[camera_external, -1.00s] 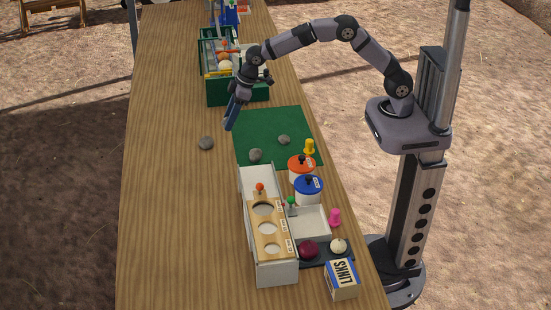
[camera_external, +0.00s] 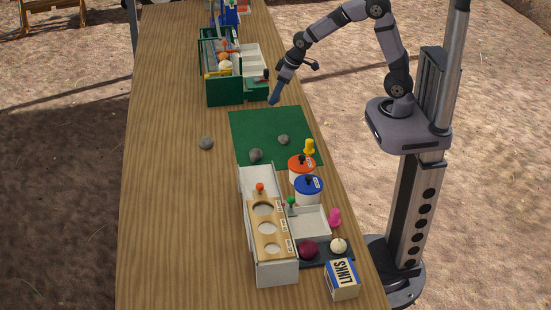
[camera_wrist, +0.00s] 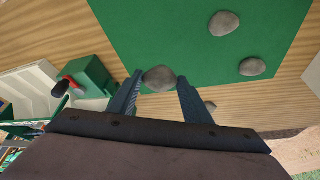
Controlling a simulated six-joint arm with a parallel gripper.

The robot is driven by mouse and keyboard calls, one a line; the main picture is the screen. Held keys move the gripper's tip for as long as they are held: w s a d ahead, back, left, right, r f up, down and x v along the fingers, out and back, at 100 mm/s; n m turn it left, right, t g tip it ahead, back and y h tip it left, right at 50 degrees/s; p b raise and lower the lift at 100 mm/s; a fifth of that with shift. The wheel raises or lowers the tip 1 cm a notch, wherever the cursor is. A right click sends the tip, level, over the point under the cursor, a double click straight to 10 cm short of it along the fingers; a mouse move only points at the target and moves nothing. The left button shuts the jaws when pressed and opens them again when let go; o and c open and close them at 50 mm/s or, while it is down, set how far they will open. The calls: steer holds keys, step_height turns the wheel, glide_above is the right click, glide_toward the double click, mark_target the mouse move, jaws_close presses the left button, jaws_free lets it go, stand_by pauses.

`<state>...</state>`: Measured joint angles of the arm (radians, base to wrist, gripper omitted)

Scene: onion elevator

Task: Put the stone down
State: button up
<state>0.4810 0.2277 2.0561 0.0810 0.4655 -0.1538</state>
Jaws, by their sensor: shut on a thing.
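My gripper (camera_external: 273,101) is above the far edge of the green mat (camera_external: 241,124). In the wrist view my gripper (camera_wrist: 158,84) has a grey stone (camera_wrist: 160,76) between its fingertips. I cannot make that held stone out in the external view. Two other grey stones lie on the mat, one near its middle right (camera_external: 283,140) and one near its front left edge (camera_external: 256,155). They also show in the wrist view, the first (camera_wrist: 224,23) and the second (camera_wrist: 252,67). Another stone (camera_external: 206,143) lies on bare wood left of the mat.
A green organizer box (camera_external: 224,92) stands behind the mat. An orange-lidded pot (camera_external: 301,166), a blue-lidded pot (camera_external: 308,190) and a white box with a wooden holed top (camera_external: 272,268) stand in front. The table's left side (camera_external: 165,200) is mostly clear.

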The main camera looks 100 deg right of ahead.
steer(key=shift+f, duration=4.95)
steer(key=shift+f, duration=0.1)
steer(key=o, duration=1.2)
steer(key=shift+r, duration=0.45)
steer(key=v, duration=1.1)
steer(key=s+a+f+n+g, duration=0.1)
steer(key=s+a, duration=0.3)
steer(key=a, duration=0.2)
steer(key=s+a+f+n+g+y, duration=0.1)
steer(key=s+a+n, duration=0.1)
steer(key=s+a, duration=0.3)
steer(key=s+a+f+n+g, duration=0.1)
steer(key=s+a+f+g, duration=0.1)
steer(key=s+a, duration=0.3)
steer(key=shift+s+a+y, duration=0.1)
steer(key=shift+a+y, duration=0.1)
steer(key=shift+a, duration=0.4)
steer(key=shift+s+a+y, duration=0.15)
steer(key=shift+a+y, duration=0.05)
steer(key=shift+a, duration=0.35)
